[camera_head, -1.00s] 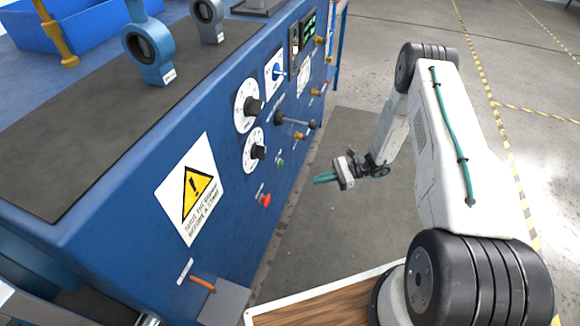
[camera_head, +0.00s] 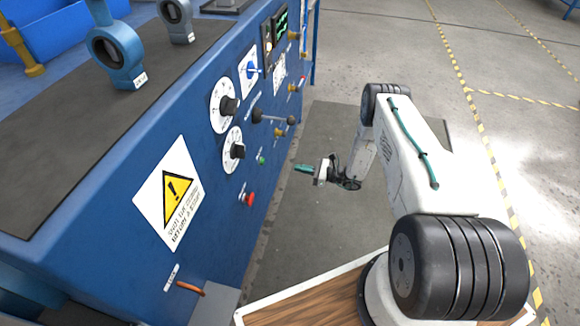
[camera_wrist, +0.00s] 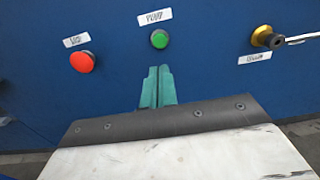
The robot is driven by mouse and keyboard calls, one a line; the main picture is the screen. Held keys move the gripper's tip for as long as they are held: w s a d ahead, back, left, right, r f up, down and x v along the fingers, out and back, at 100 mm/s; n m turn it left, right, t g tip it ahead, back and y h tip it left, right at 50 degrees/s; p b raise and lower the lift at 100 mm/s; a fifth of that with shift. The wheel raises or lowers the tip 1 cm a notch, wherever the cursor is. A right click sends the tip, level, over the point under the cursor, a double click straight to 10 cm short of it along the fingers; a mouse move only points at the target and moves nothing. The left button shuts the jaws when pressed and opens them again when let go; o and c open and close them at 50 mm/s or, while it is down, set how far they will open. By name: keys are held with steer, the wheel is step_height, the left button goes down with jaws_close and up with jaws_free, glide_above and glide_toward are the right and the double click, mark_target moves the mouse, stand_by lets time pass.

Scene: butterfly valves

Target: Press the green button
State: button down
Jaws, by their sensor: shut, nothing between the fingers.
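The green button (camera_head: 262,160) is a small round button on the blue front panel, between the lower dial and the red button. In the wrist view the green button (camera_wrist: 159,39) sits under a white label, just above and beyond my fingertips. My gripper (camera_head: 297,168) is shut and empty, its teal fingers pointing at the panel. In the wrist view my gripper (camera_wrist: 157,72) has both teal fingers together, a little below the button. A gap shows between fingers and panel in the head view.
A red button (camera_wrist: 83,62) is left of the green one, and a brass knob (camera_wrist: 265,37) with a metal lever is to its right. A black-handled lever (camera_head: 273,118) juts from the panel above. The grey floor mat (camera_head: 300,235) is clear.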

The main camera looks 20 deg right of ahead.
mark_target(264, 161)
steer(key=x, duration=1.2)
steer(key=shift+w+a, duration=0.15)
steer(key=shift+a, duration=0.1)
steer(key=shift+a, duration=0.15)
steer(key=shift+w+a, duration=0.3)
steer(key=shift+a, duration=0.05)
steer(key=shift+w+a+r, duration=0.1)
steer(key=shift+w+a, duration=0.25)
steer(key=shift+a, duration=0.05)
steer(key=v, duration=1.5)
steer(key=shift+w+f, duration=0.1)
steer(key=shift+f, duration=0.15)
